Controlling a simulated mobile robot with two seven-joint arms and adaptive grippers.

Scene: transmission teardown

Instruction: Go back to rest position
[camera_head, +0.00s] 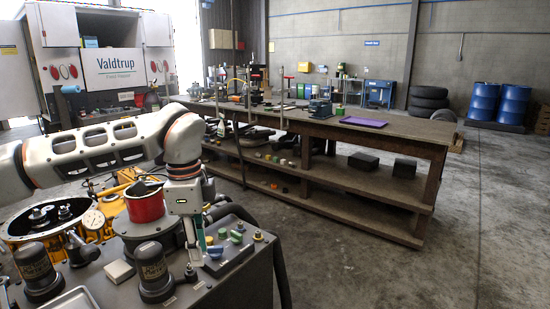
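My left arm reaches in from the left in white and grey links with orange bands. It bends down at the wrist, and my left gripper (192,246) points downward over the dark machine bench. Its narrow fingers are too small and overlapped to tell whether they are apart or closed, and no held object can be made out. My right gripper is not in view.
A dark bench top (112,285) holds a red container (145,207), black cylinders (154,267), a silver tray (75,299) and a yellow housing (20,245). Behind stands a long wooden workbench (408,128) with a purple tray (363,122). Concrete floor (480,220) on the right is clear.

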